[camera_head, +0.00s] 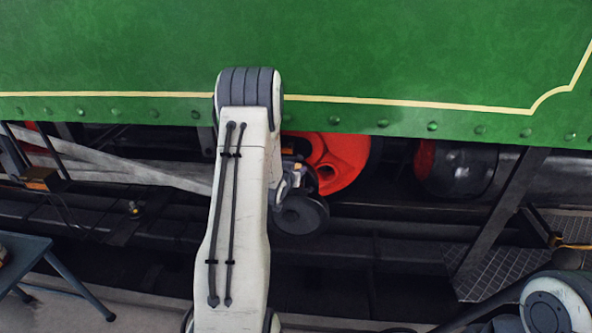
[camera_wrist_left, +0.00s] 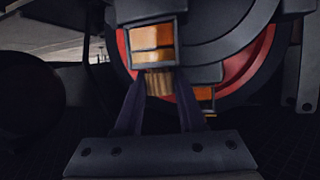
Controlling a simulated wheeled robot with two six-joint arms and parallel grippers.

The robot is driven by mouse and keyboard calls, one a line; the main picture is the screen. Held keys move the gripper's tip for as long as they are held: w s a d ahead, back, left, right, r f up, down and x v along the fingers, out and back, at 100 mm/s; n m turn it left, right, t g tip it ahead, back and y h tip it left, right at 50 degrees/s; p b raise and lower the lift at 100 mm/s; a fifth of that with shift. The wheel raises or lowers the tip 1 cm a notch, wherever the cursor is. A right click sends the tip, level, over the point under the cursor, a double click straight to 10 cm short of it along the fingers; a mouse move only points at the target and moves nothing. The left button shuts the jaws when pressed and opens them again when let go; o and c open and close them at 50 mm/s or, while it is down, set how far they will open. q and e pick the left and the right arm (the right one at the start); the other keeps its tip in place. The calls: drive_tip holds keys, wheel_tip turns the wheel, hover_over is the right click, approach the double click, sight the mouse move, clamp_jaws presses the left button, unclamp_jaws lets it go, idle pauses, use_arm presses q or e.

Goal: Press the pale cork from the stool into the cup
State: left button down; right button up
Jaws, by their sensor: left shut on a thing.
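In the left wrist view my left gripper (camera_wrist_left: 160,98) is shut on a ribbed, tan-brown cork (camera_wrist_left: 159,83). The cork stands between the two fingertips, right at the lower edge of an orange-brass cup (camera_wrist_left: 151,42) in a dark frame. I cannot tell whether the cork is inside the cup or only against it. In the head view my left arm reaches up under the green tram side, and a small orange part shows beside it. The fingertips and cork are hidden there. The stool (camera_head: 22,252) is at the left edge. My right gripper is out of view.
A red wheel (camera_head: 345,160) lies behind the cup. A second orange piece (camera_wrist_left: 205,96) sits lower right of it. The green tram side (camera_head: 420,60) hangs above. Dark rails and a slanted strut (camera_head: 500,215) are on the right. A brownish item (camera_head: 3,256) rests on the stool.

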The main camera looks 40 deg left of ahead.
use_arm(q)
drive_tip(key=shift+s+f, duration=0.1)
drive_tip(key=shift+f, duration=0.1)
drive_tip(key=shift+c, duration=2.1)
unclamp_jaws()
drive_tip(key=shift+d, duration=0.1)
drive_tip(key=p+v, duration=0.3)
drive_tip(key=v, duration=0.6)
drive_tip(key=s+d+r+m+g+h, duration=0.2)
drive_tip(key=d+m+g+h, duration=0.1)
drive_tip(key=d, duration=1.1)
drive_tip(key=s+d+r+m+g+h, duration=0.2)
drive_tip(key=d+m+g, duration=0.1)
drive_tip(key=d, duration=1.1)
drive_tip(key=s+d+r+m+g, duration=0.15)
drive_tip(key=s+d, duration=0.25)
drive_tip(key=s, duration=0.4)
drive_tip(key=s+d+r+m+g, duration=0.1)
drive_tip(key=s+d+m+g, duration=0.2)
drive_tip(key=s, duration=0.5)
drive_tip(key=s+d+r+m+g, duration=0.1)
drive_tip(key=s+d+r+g, duration=0.1)
drive_tip(key=s+d, duration=0.45)
wheel_tip(320, 180, up, 34)
drive_tip(key=s+a+p, duration=0.1)
drive_tip(key=p, duration=3.2)
drive_tip(key=shift+a+f+h+p, duration=0.2)
drive_tip(key=shift+a+h+p, duration=0.1)
drive_tip(key=shift+p, duration=0.05)
